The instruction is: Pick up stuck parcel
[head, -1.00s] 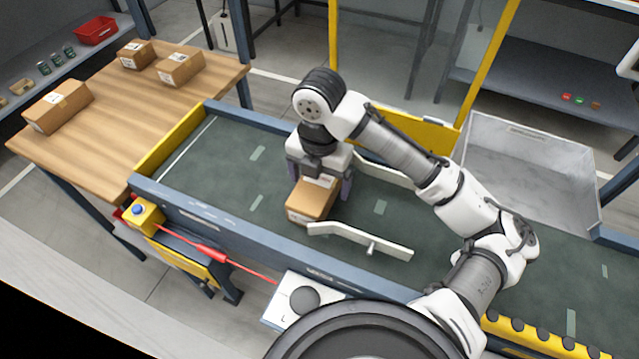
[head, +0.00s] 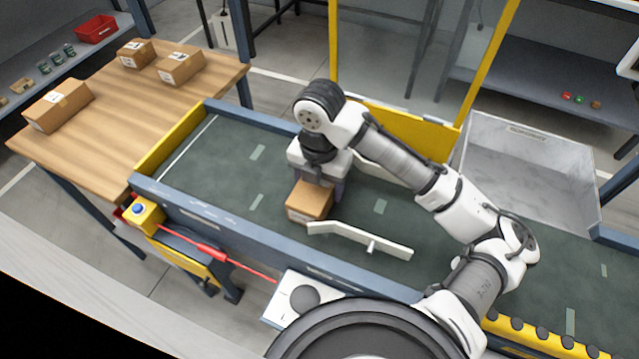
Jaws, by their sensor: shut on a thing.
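The parcel (head: 308,201), a brown cardboard box, is on the green conveyor belt, close to the left end of the white guide rail (head: 360,240). My gripper (head: 319,188) points down over the parcel and is shut on it. One grey finger shows at the parcel's right side; the other finger is mostly hidden. The gripper body covers the parcel's rear top. I cannot tell whether the parcel is clear of the belt.
A wooden table (head: 130,105) at the left holds several boxes. A grey bin (head: 530,175) stands behind the belt at the right. A yellow-framed guard (head: 415,135) rises behind the belt. The belt (head: 225,180) is clear to the left of the parcel.

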